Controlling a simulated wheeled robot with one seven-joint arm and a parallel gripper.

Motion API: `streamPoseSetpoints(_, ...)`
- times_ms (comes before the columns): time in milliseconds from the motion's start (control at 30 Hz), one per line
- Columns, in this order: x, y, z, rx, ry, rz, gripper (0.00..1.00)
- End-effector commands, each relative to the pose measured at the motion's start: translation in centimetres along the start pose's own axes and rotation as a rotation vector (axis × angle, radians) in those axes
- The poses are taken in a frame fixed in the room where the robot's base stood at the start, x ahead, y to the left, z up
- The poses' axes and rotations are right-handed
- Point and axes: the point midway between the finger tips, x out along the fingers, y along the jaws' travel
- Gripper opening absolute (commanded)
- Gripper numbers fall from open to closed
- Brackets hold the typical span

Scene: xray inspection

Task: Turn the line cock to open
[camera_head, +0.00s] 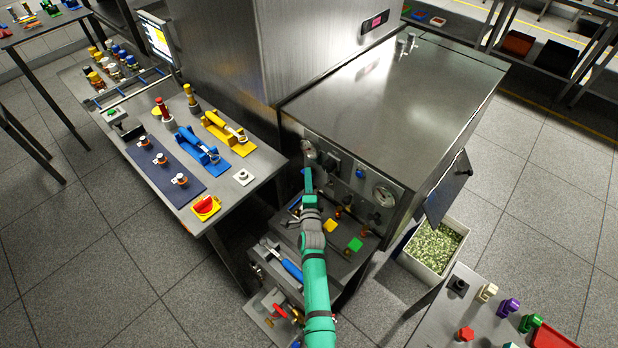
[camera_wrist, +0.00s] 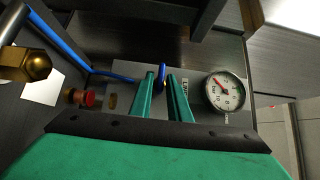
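A small blue handle (camera_wrist: 161,78), which looks like the line cock, stands edge-on at a metal panel in the wrist view. My gripper (camera_wrist: 162,82) has its two green fingers apart, with the handle showing between and just beyond the tips. I see narrow gaps beside the handle, but contact is hard to judge. In the head view my gripper (camera_head: 308,180) is in front of the cabinet's front panel. A blue knob (camera_head: 360,173) shows on that panel; I cannot tell whether it is the same part.
A round gauge (camera_wrist: 223,90) is right of the fingers. A workbench (camera_head: 262,163) with coloured valves stands left of the cabinet (camera_head: 400,95). A white bin (camera_head: 432,246) stands right.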

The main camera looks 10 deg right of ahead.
Motion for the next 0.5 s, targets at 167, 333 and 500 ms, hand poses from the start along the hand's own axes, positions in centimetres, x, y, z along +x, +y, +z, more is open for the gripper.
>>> streamPoseSetpoints(167,-0.02,0.02,0.4,0.0,-0.005,0.0,0.0)
streamPoseSetpoints(333,-0.04,0.03,-0.06,-0.002,0.0,0.003,0.0)
streamPoseSetpoints(500,-0.07,-0.01,0.1,-0.014,-0.002,0.015,0.0)
